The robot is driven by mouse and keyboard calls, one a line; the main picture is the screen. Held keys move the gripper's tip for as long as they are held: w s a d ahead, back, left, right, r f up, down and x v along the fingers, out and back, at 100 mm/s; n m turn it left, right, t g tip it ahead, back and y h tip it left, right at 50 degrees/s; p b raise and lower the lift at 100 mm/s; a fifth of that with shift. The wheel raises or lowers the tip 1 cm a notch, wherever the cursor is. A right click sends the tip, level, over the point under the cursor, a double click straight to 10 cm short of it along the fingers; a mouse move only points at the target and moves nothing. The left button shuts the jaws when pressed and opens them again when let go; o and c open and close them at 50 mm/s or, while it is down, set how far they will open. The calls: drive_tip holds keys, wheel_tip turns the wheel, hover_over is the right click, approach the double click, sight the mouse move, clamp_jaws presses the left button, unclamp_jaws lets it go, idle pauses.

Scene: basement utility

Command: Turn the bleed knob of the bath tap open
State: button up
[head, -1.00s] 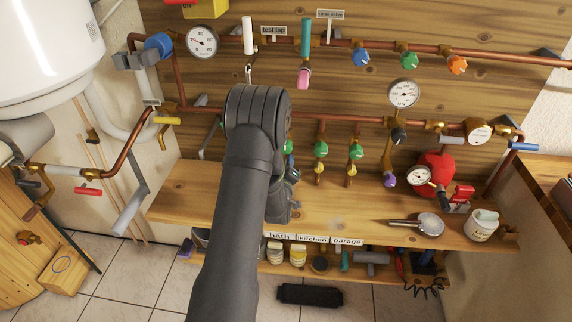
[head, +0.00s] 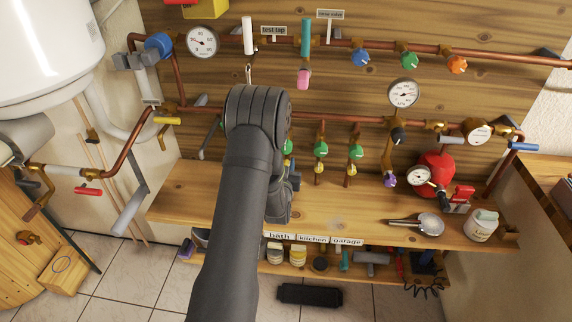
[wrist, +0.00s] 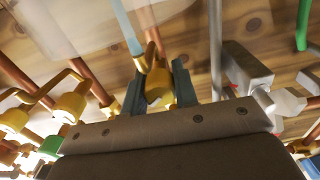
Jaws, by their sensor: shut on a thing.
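In the wrist view, my gripper (wrist: 158,92) has its two dark fingers on either side of a yellow-brass knob (wrist: 156,84) and is shut on it. This knob sits at the end of a short brass fitting. In the head view my arm covers the gripper and the knob. The bath label (head: 279,236) is on the shelf edge, just right of my arm. Part of a green knob (head: 288,147) shows at the arm's right edge. How far the bleed knob is turned cannot be told.
To the right hang the kitchen tap's green knob (head: 320,150) and the garage tap's green knob (head: 356,152), with small yellow knobs below. A pink-ended lever (head: 303,79) hangs above.

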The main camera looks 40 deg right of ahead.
drive_tip(key=m, duration=0.4)
drive_tip(key=shift+m, duration=2.2)
drive_tip(key=o, duration=1)
drive_tip(key=v, duration=1.7)
drive_tip(key=shift+s+a, duration=0.15)
drive_tip(key=shift+a, duration=0.05)
drive_tip(key=shift+r, duration=0.1)
drive_tip(key=x, duration=1.7)
drive_tip(key=shift+w+d, duration=0.2)
